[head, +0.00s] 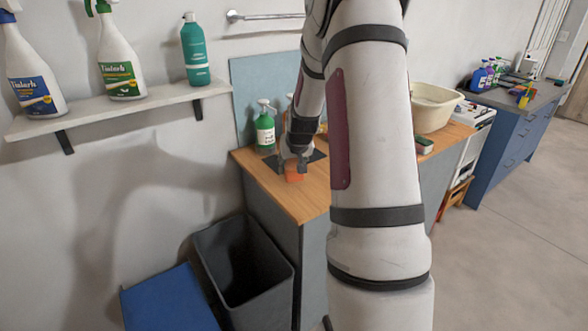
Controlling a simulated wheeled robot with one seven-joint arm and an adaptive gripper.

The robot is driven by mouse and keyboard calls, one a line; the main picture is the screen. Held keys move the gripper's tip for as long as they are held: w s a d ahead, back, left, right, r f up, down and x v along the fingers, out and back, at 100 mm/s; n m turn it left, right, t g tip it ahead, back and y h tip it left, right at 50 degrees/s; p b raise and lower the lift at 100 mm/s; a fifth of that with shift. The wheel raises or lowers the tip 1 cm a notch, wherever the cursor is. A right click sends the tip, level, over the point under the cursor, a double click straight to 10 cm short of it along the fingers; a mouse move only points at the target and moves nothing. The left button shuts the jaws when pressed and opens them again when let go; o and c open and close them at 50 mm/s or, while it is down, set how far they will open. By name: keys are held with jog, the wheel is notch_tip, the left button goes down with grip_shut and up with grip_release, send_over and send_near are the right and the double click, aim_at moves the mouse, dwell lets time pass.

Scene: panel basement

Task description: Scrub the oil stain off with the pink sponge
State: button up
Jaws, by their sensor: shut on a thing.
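My gripper (297,165) is low over the wooden counter (285,198), left of my arm. It is shut on an orange-pink block that looks like the sponge (293,174). The sponge is at the counter top; I cannot tell whether it presses on it. A dark patch (268,161) shows on the wood around and behind the gripper. It may be the oil stain or a dark mat; the gripper and sponge hide part of it.
A green pump bottle (265,132) stands just behind the patch. A cream basin (433,106) and a green-topped sponge (424,145) are to the right. A shelf (120,108) with several bottles hangs at left. A dark open bin (243,265) stands below the counter's left end.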

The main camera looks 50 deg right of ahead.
jog(key=shift+r+p, duration=0.8)
jog(key=shift+r, duration=1.05)
